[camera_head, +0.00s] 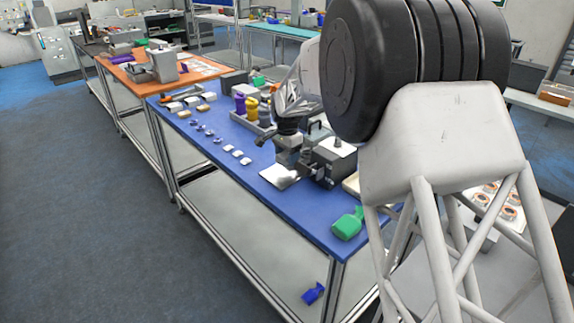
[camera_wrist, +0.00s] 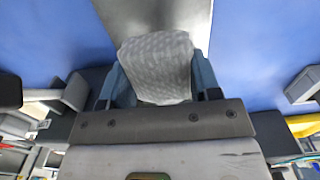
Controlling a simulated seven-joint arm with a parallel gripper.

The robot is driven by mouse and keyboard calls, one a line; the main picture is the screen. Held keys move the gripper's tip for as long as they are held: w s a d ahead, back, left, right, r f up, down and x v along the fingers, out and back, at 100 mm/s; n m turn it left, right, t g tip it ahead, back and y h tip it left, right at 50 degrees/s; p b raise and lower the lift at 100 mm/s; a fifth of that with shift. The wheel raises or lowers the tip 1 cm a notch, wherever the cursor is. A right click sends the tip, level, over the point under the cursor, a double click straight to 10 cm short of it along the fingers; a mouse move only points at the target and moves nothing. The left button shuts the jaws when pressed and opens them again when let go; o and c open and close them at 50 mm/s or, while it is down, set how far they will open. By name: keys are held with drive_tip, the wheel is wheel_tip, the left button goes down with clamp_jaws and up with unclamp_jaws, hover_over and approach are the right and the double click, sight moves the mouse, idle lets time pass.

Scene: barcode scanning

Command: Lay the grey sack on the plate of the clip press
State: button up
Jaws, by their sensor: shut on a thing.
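In the wrist view the grey sack (camera_wrist: 157,62), pale with a faint pattern, sits between the two blue-grey fingers of my gripper (camera_wrist: 160,82), which is shut on it. Beyond the sack lies the bare metal plate (camera_wrist: 155,14). In the head view the plate (camera_head: 277,177) lies on the blue table in front of the dark grey clip press (camera_head: 335,158). My gripper is over the plate's back right part there. The sack is hard to make out in the head view. I cannot tell whether it touches the plate.
A green sack (camera_head: 348,224) lies at the blue table's (camera_head: 222,134) near corner. A blue sack (camera_head: 313,293) lies on the lower shelf. A yellow sack (camera_head: 251,107) and others stand in a rack behind my gripper. Several small white pieces line the table's left side.

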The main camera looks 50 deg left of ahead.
sight(287, 171)
drive_tip(key=shift+f, duration=1.8)
drive_tip(key=shift+f, duration=0.1)
drive_tip(key=o, duration=1)
drive_tip(key=shift+o, duration=0.2)
wheel_tip(287, 171, up, 12)
drive_tip(key=shift+r, duration=0.1)
